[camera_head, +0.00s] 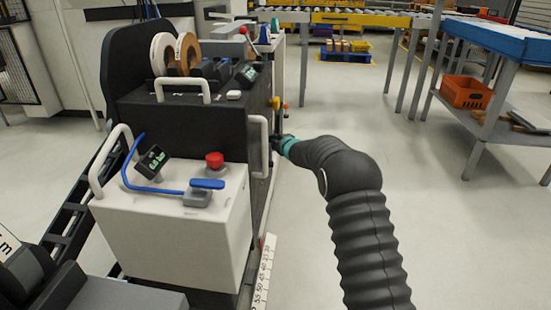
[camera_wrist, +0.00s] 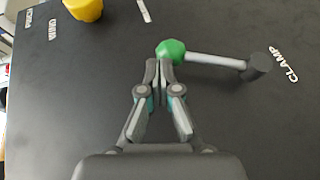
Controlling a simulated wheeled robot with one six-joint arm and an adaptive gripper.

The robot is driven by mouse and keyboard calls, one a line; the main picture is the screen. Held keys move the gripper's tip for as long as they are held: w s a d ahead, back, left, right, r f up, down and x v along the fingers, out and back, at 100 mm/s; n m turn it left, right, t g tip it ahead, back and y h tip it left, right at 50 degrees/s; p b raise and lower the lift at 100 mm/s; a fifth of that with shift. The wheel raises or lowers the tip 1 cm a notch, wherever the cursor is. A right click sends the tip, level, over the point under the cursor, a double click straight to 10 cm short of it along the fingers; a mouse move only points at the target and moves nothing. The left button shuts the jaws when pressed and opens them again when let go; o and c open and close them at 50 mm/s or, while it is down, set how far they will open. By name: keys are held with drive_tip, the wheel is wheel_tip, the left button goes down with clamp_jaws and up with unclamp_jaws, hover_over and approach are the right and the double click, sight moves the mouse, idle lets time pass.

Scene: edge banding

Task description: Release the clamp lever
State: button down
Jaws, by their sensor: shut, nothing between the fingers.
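The clamp lever (camera_wrist: 213,60) shows in the wrist view as a grey rod with a green ball knob (camera_wrist: 171,50) at its left end and a dark pivot (camera_wrist: 258,67) at its right end. The word CLAMP (camera_wrist: 291,65) is printed beside the pivot on a dark panel. My gripper (camera_wrist: 159,66) is shut and empty, its fingertips at the lower edge of the green knob; whether they touch it I cannot tell. In the head view my gripper (camera_head: 277,141) is at the right side of the dark machine, mostly hidden, and the lever cannot be made out there.
A yellow knob (camera_wrist: 84,9) is at the upper left of the panel. In the head view, a white handle (camera_head: 258,133) stands close to my gripper. A red button (camera_head: 214,160) sits on the front box.

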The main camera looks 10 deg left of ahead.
drive_tip(key=shift+w+f, duration=0.1)
drive_tip(key=shift+w, duration=0.65)
drive_tip(key=shift+a, duration=0.1)
drive_tip(key=s+d+r+b, duration=0.1)
drive_tip(key=s+d+r, duration=0.5)
drive_tip(key=s, duration=0.3)
drive_tip(key=shift+s+d+r, duration=0.3)
drive_tip(key=shift+d+r, duration=0.1)
drive_tip(key=shift+r, duration=0.5)
